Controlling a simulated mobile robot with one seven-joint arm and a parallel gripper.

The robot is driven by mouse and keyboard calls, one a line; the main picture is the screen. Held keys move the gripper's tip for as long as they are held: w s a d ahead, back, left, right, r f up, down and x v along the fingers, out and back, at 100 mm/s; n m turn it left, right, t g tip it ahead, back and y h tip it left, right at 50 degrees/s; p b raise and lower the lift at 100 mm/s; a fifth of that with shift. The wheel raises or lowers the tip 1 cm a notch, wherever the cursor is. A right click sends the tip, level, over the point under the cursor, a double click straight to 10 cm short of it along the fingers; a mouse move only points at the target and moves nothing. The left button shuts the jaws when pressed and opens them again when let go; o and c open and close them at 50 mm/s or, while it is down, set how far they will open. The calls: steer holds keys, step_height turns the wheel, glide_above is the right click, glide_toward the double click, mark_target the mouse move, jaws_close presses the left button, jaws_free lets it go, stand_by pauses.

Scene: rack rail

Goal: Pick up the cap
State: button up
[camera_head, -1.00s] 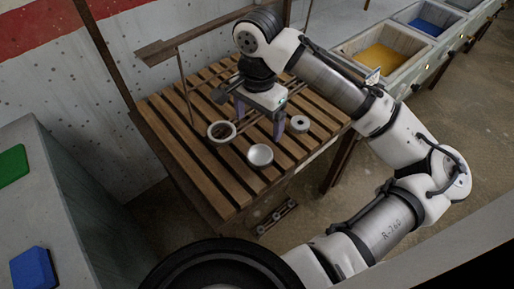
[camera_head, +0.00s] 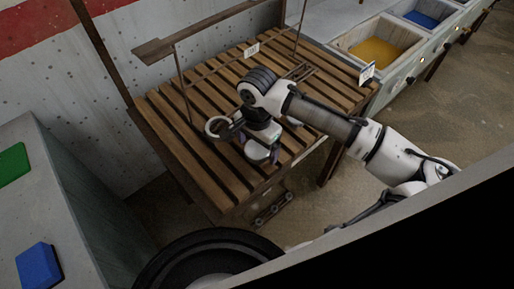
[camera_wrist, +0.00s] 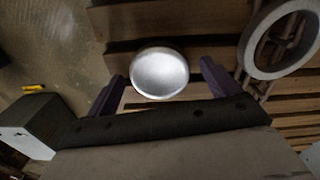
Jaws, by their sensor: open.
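A round, pale silver cap (camera_wrist: 160,73), shaped like a shallow disc or dish, lies on the slatted wooden rack (camera_head: 185,150). In the wrist view it sits between the two purple fingers of my open gripper (camera_wrist: 163,74), with a gap on each side. The fingers do not touch it there. In the head view my gripper (camera_head: 262,153) is low over the front part of the rack and hides the cap.
A grey ring (camera_wrist: 247,52) lies to the right of the cap in the wrist view; it also shows left of my gripper in the head view (camera_head: 210,128). A post and rail (camera_head: 183,85) stand at the rack's back. Bins with yellow (camera_head: 380,55) and blue contents are beyond the right end.

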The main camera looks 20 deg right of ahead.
steer(key=c, duration=1.1)
steer(key=shift+r, duration=0.15)
